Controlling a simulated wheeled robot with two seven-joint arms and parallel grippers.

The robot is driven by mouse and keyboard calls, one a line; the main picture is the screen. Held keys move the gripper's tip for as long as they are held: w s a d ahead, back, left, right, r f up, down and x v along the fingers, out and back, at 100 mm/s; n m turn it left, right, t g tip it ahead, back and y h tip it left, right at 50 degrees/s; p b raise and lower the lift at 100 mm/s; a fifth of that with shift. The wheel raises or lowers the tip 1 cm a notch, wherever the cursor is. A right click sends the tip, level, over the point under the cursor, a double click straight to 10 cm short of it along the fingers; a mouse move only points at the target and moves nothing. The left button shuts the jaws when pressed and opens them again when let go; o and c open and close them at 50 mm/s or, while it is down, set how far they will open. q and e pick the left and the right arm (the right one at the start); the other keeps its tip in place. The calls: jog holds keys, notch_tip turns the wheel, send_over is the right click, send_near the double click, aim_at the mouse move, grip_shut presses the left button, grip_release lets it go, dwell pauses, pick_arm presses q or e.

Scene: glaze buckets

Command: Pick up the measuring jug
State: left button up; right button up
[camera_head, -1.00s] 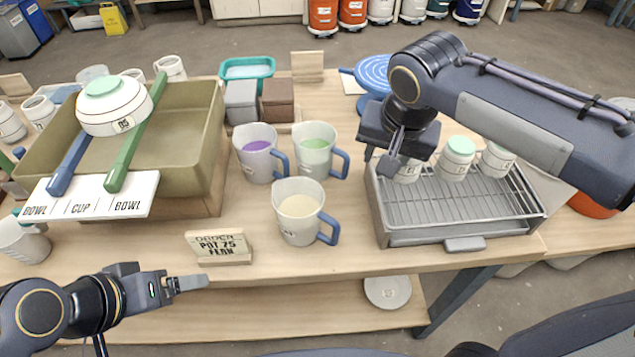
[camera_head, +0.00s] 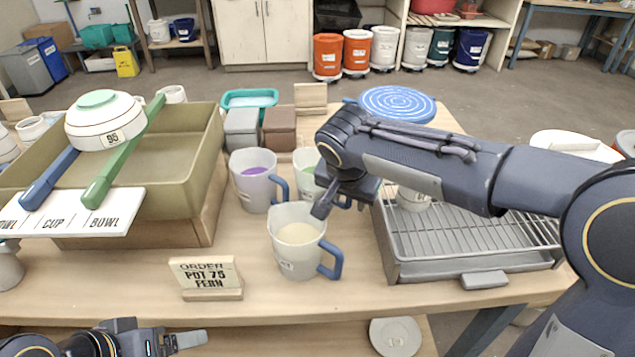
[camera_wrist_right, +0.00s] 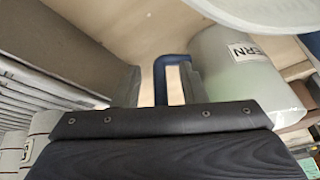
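The green-filled measuring jug (camera_head: 306,160) stands on the table, partly hidden behind my right arm. The right wrist view shows its "FERN" label and pale green body (camera_wrist_right: 240,72), with its blue handle (camera_wrist_right: 160,80) between my fingers. My right gripper (camera_head: 324,203) is open around the handle (camera_wrist_right: 163,88), with gaps visible beside it. A purple-filled jug (camera_head: 254,186) stands to the left, and a cream-filled jug (camera_head: 297,245) stands in front. My left gripper (camera_head: 186,341) is low at the bottom left, away from the jugs; its finger gap is not clear.
An order sign (camera_head: 206,276) stands at the front. An olive basin (camera_head: 205,165) with a bowl across it is at left. Grey and brown boxes (camera_head: 279,128) stand behind.

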grip_shut()
jog(key=shift+r, duration=0.15)
dwell(0.5)
jog(key=shift+r+p, duration=1.25)
jog(key=shift+r, duration=3.65)
